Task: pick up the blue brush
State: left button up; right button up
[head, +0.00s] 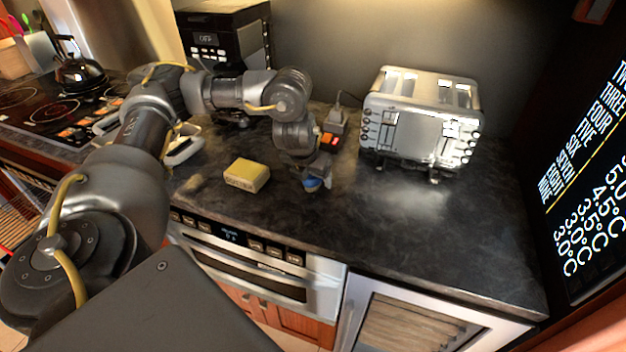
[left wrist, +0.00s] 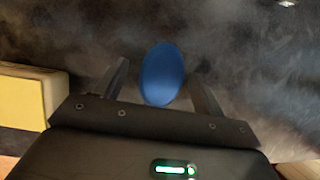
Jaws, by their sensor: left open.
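The blue brush (head: 312,184) is on the dark countertop near its front edge, mostly covered by my left gripper in the head view. In the left wrist view the blue brush (left wrist: 161,75) shows as a blue oval between the two fingers. My left gripper (head: 316,174) points down over it. In the left wrist view the left gripper (left wrist: 160,88) is open, with a finger on each side of the brush and dark gaps between. Whether either finger touches it, I cannot tell. My right gripper is not in view.
A yellow box (head: 246,175) lies left of the brush and also shows in the left wrist view (left wrist: 22,102). A silver toaster (head: 420,120) stands at the back right. The microwave drawer (head: 250,265) is below the counter's front edge. The counter right of the brush is clear.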

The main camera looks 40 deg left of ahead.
pick_arm(q)
jog(key=c, duration=1.1)
jog(key=shift+r, duration=0.1)
jog(key=shift+r, duration=0.5)
notch_tip(320, 180, up, 3)
jog(key=shift+a+f+p, duration=0.1)
jog(key=shift+p, duration=0.3)
jog(key=s+a+r+p, duration=0.1)
jog(key=s+a+r, duration=0.1)
jog(key=s+r, duration=0.1)
jog(key=s+a+r+p, duration=0.2)
jog(key=s+r, duration=0.1)
jog(key=s, duration=0.2)
jog(key=s+a+r+p, duration=0.2)
jog(key=s+r, duration=0.1)
jog(key=s, duration=0.1)
jog(key=shift+s+a, duration=0.2)
